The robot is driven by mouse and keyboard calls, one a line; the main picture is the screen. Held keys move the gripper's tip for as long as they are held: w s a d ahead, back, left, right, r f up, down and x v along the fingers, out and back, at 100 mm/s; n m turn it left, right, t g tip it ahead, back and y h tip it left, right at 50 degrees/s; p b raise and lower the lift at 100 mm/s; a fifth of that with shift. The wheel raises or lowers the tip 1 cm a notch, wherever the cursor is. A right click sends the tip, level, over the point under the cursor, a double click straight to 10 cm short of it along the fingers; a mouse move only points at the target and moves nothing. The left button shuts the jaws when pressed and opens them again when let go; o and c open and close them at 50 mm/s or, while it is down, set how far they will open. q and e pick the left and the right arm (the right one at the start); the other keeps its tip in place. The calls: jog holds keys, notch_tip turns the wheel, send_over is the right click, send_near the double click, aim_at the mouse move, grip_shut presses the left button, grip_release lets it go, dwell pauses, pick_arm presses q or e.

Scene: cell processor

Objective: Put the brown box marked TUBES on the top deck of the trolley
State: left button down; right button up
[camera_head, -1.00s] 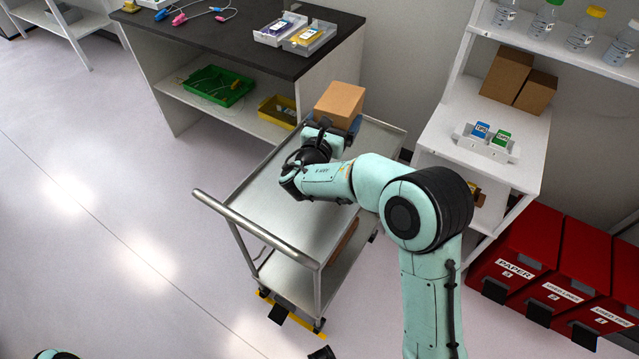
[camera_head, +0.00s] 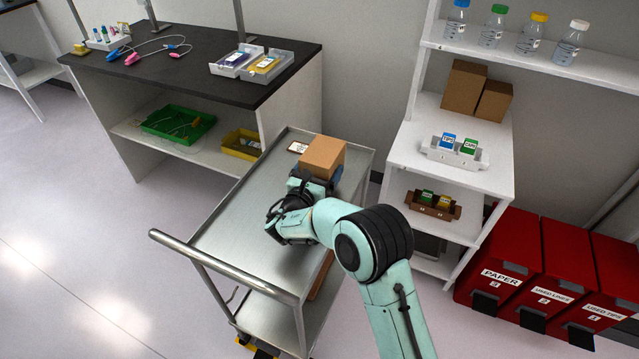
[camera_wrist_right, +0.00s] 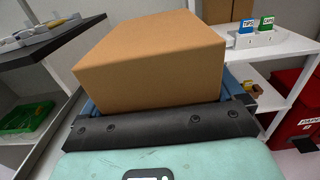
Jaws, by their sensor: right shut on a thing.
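A plain brown box (camera_head: 322,156) is at the far end of the trolley's metal top deck (camera_head: 240,234). No TUBES marking shows on the faces in view. My right gripper (camera_head: 318,182) is shut on the box from the near side. In the right wrist view the box (camera_wrist_right: 150,60) fills the space between the blue fingers of the gripper (camera_wrist_right: 165,100). The box looks level and is over or on the deck; the gripper hides its lower edge, so I cannot tell if it touches. My left gripper is not in view.
A dark bench (camera_head: 185,65) with trays stands behind the trolley on the left. White shelves (camera_head: 400,145) stand on the right, with two brown boxes (camera_head: 464,86), bottles and small racks. Red bins (camera_head: 500,255) stand at the lower right. The deck's near part is clear.

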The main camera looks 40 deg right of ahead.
jog(key=shift+f+b, duration=0.35)
jog(key=shift+f, duration=2.05)
jog(key=shift+f, duration=0.1)
jog(key=o, duration=1.1)
jog(key=shift+f, duration=0.1)
jog(key=shift+s+a+r, duration=0.1)
jog(key=shift+a+r, duration=0.1)
jog(key=shift+r, duration=0.05)
jog(key=v, duration=0.7)
jog(key=shift+f, duration=0.1)
